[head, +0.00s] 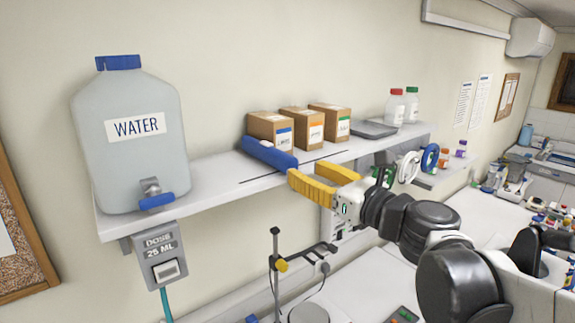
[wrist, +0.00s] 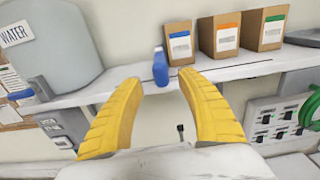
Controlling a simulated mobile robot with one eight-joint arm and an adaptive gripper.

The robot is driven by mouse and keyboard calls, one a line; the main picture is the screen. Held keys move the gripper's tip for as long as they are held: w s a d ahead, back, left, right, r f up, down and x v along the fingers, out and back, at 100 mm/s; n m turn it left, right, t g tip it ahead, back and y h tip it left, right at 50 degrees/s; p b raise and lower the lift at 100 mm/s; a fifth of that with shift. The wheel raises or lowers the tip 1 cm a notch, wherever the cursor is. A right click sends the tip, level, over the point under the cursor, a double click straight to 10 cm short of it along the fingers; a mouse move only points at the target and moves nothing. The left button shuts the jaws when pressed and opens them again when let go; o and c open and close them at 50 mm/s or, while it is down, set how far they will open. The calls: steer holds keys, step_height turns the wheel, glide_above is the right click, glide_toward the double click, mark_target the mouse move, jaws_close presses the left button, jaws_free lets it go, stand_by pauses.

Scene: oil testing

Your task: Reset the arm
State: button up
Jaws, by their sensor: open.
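My gripper (head: 306,172) has two yellow fingers, spread apart with nothing between them. It is at the end of my outstretched arm, in front of the wall shelf and pointing towards it. In the wrist view both fingers (wrist: 159,80) are in sight, and the gap between them is empty. A long blue object (head: 268,155) lies at the shelf's front, just beyond the fingertips. It also shows beyond the gap in the wrist view (wrist: 160,68). Whether a fingertip touches it, I cannot tell.
The shelf (head: 218,183) holds a WATER tank (head: 128,150) with a blue tap, three cardboard boxes (head: 301,129), a grey flat device (head: 373,129) and capped bottles. A dose switch box (head: 162,262) hangs below. A stand (head: 276,285) rises under my arm. A white counter extends right.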

steer(key=shift+v, duration=0.95)
steer(key=s+f+n+g+h+b, duration=0.1)
steer(key=s+f+n+g+b, duration=0.15)
steer(key=f+n+b, duration=0.55)
steer(key=s+f+n+g+h+b, duration=0.15)
steer(key=s+f+b, duration=0.25)
steer(key=f, duration=0.9)
steer(key=s+f+n+g+h+b, duration=0.1)
steer(key=s+f+n+b, duration=0.2)
steer(key=f+n+b, duration=0.5)
steer(key=s+d+f+n+g+h+b, duration=0.1)
steer(key=s+d+f+n+h+b, duration=0.1)
steer(key=f, duration=0.6)
steer(key=s+d+f+n+h+b, duration=0.2)
steer(key=s+d+f+n+b, duration=0.2)
steer(key=f, duration=0.5)
steer(key=s+d+f+n+g+h+b, duration=0.1)
steer(key=s+d+f+n+h+b, duration=0.2)
steer(key=f, duration=0.6)
steer(key=d+n+b, duration=0.2)
steer(key=d+b, duration=0.1)
steer(key=shift+s+g, duration=0.3)
steer(key=shift+d, duration=0.15)
